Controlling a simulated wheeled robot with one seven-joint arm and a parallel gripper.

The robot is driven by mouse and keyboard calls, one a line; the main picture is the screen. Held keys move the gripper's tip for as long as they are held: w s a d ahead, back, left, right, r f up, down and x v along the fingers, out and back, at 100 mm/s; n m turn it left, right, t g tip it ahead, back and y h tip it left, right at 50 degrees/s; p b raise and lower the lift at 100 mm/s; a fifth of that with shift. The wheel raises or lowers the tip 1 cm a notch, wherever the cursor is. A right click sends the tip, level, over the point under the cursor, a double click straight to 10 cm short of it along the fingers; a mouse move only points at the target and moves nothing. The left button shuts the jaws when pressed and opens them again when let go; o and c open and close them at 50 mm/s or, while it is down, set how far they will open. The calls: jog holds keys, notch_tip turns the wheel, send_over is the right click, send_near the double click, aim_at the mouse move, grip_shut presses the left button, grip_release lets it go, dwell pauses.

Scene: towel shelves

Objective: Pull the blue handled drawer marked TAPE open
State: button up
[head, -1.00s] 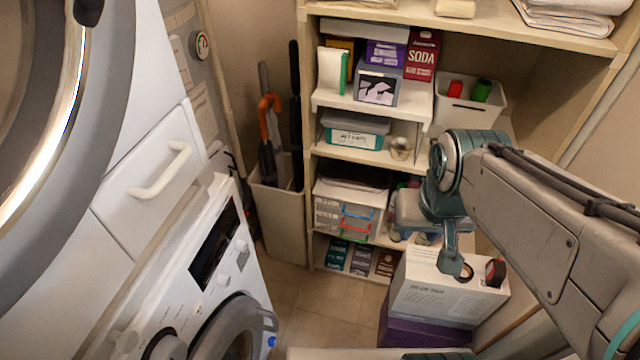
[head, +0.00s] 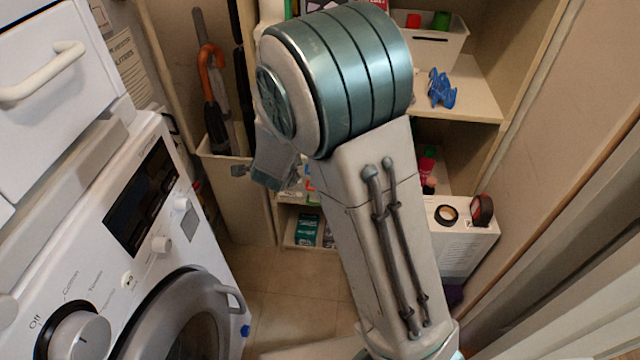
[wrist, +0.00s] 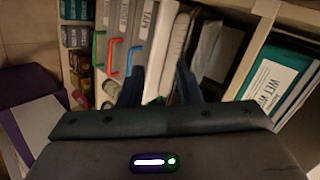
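The small drawer unit shows sideways in the wrist view, with a green handle (wrist: 98,48), a red handle (wrist: 115,57) and a blue handle (wrist: 134,60) side by side. The blue handled drawer (wrist: 148,25) carries a white label, partly readable as TAPE. It looks closed, level with its neighbours. My gripper (wrist: 160,85) is open, its two dark fingers apart with nothing seen between them. The left fingertip is close to the blue handle; I cannot tell whether they touch. In the head view my arm hides most of the drawer unit and the fingertips.
A washing machine (head: 130,240) stands at left, and a bin with umbrellas (head: 235,195) at the back. A white box (head: 465,245) with tape rolls stands at right. Some floor (head: 290,300) is clear.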

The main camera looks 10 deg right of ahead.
notch_tip(320, 180, down, 14)
jog(key=d+m+t+h+b, duration=0.2)
jog(key=m+h+b, duration=0.5)
jog(key=m+h, duration=0.15)
jog(key=shift+n, duration=0.25)
jog(key=b+x, duration=0.1)
jog(key=x, duration=0.7)
jog(key=b+x, duration=0.1)
jog(key=x, duration=0.4)
jog(key=shift+s+d+f+b, duration=0.2)
jog(key=shift+s+d+b, duration=0.1)
jog(key=shift+d, duration=0.1)
grip_shut()
